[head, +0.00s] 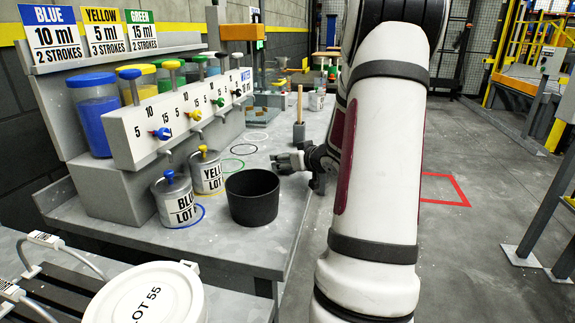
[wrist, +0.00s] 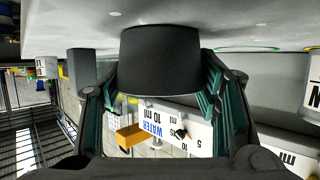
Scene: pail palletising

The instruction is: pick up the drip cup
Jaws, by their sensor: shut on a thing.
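The drip cup is a dark grey, open-topped round cup (head: 252,197) at the front of the grey bench in the head view. It stands upright, to the right of the blue lot can (head: 177,202) and in front of the yellow lot can (head: 207,174). My gripper (head: 285,162) is low over the bench at the cup's right side, partly hidden by my arm. In the wrist view, which is upside down, the cup (wrist: 160,50) sits between the two fingers of my gripper (wrist: 160,80), which are shut on it. I cannot tell whether its base touches the bench.
A dispenser block with coloured valves (head: 182,118) stands behind the cans, with a blue tank (head: 97,122) above. A white-lidded pail (head: 147,295) is at the front left. Coloured rings mark the bench.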

